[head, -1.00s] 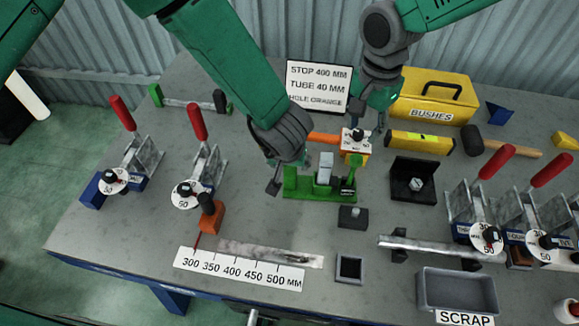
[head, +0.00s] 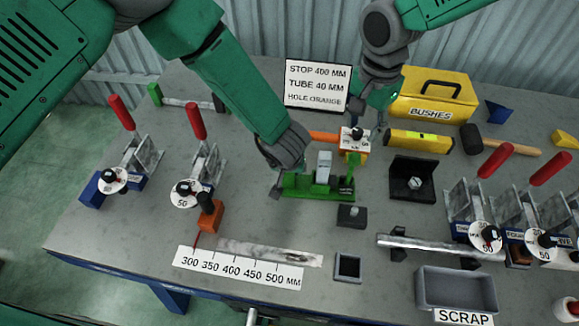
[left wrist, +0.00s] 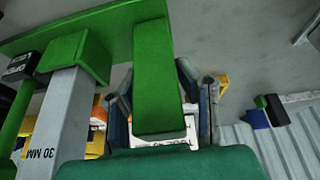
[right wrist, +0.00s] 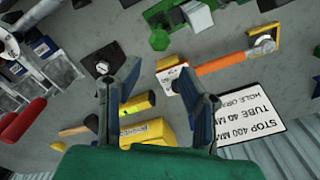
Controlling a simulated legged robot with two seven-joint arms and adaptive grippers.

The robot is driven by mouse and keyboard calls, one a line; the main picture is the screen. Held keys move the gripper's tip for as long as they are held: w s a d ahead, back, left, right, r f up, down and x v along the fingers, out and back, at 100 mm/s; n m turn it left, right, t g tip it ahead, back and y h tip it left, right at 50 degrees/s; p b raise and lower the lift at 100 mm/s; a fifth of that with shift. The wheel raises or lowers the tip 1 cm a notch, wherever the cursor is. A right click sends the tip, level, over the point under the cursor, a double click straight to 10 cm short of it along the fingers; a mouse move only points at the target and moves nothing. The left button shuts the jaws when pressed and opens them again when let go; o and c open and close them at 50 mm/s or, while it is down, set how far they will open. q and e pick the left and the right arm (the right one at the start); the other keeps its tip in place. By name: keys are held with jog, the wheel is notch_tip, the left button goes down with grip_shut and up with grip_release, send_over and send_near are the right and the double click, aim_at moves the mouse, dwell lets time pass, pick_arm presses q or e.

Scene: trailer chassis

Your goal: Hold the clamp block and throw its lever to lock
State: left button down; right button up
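The green clamp block (head: 318,187) lies at the middle of the bench, with a grey post (head: 323,167) and a green upright (head: 350,172) near its right end. In the left wrist view the post (left wrist: 58,125) reads "30 MM", and a dark part labelled "OPEN" (left wrist: 18,66) shows beside it. My left gripper (head: 277,188) is at the block's left end. Its fingers (left wrist: 158,105) stand open on either side of a green bar (left wrist: 154,75) of the block; contact is unclear. My right gripper (head: 367,125) is open and empty behind the block; its fingers (right wrist: 160,80) show nothing between them.
A black bracket (head: 412,180) stands right of the block, a small dark block (head: 351,216) in front. Red-handled clamps (head: 196,122) line both sides. A sign (head: 316,86) stands behind.

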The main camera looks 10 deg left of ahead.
jog(key=shift+d, duration=0.1)
grip_shut()
jog(key=n, duration=0.2)
jog(key=n+y, duration=0.1)
jog(key=n, duration=0.2)
jog(key=shift+d+f+n, duration=0.15)
jog(key=shift+n, duration=0.15)
jog(key=n+y, duration=0.1)
jog(key=n, duration=0.4)
jog(key=shift+s+d+n, duration=0.1)
jog(key=shift+n, duration=0.2)
jog(key=n+y, duration=0.1)
jog(key=n, duration=0.2)
jog(key=shift+d+n, duration=0.1)
jog(key=shift+n, duration=0.2)
jog(key=n, duration=0.3)
jog(key=shift+d+n+y, duration=0.1)
jog(key=shift+n+y, duration=0.2)
jog(key=shift+n, duration=0.1)
jog(key=n, duration=0.4)
jog(key=n+y, duration=0.1)
jog(key=n, duration=0.1)
jog(key=shift+d, duration=0.25)
